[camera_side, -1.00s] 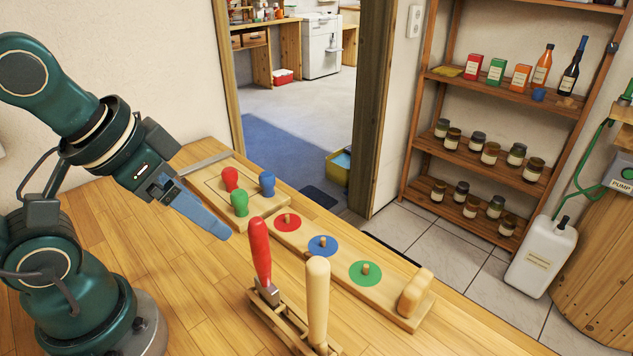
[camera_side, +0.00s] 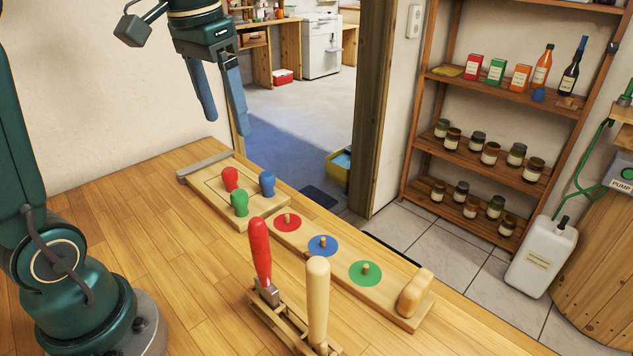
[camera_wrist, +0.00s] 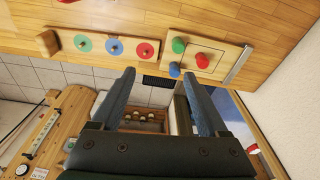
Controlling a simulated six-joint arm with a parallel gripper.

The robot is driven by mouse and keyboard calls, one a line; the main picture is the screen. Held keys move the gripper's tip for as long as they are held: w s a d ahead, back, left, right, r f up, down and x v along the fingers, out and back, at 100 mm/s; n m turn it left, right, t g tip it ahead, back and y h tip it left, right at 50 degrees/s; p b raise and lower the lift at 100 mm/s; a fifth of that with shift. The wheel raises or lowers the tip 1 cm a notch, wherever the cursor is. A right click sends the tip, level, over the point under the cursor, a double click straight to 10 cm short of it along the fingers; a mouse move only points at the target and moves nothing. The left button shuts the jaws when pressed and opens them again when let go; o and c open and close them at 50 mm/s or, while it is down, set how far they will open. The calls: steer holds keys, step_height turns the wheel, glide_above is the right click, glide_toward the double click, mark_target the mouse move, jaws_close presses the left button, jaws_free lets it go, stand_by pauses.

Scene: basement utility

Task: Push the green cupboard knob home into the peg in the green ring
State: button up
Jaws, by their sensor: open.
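The green cupboard knob (camera_side: 239,203) stands on a wooden tray (camera_side: 213,189), together with a red knob (camera_side: 230,179) and a blue knob (camera_side: 267,184). In the wrist view the green knob (camera_wrist: 178,45) is beyond the fingertips. The green ring (camera_side: 366,272) lies flat on a long wooden board (camera_side: 337,260), with a short bare wooden peg (camera_side: 365,269) upright at its middle. It also shows in the wrist view (camera_wrist: 83,43). My gripper (camera_side: 226,127) is open and empty, fingers pointing down, high above and behind the knob tray.
Red (camera_side: 287,222) and blue (camera_side: 322,245) rings with pegs share the board, which has a wooden handle (camera_side: 415,292) at its right end. A rack with an upright red-handled tool (camera_side: 260,250) and a pale-handled tool (camera_side: 318,300) stands in front.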

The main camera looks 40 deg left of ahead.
mark_target(238, 192)
steer(key=shift+w+a+f+g, duration=0.9)
steer(key=shift+w+a+f, duration=0.65)
steer(key=shift+a, duration=1.45)
steer(key=shift+n+h, duration=0.3)
step_height(238, 192, down, 16)
steer(key=shift+d+f, duration=0.1)
steer(key=shift+c, duration=0.4)
jaws_close()
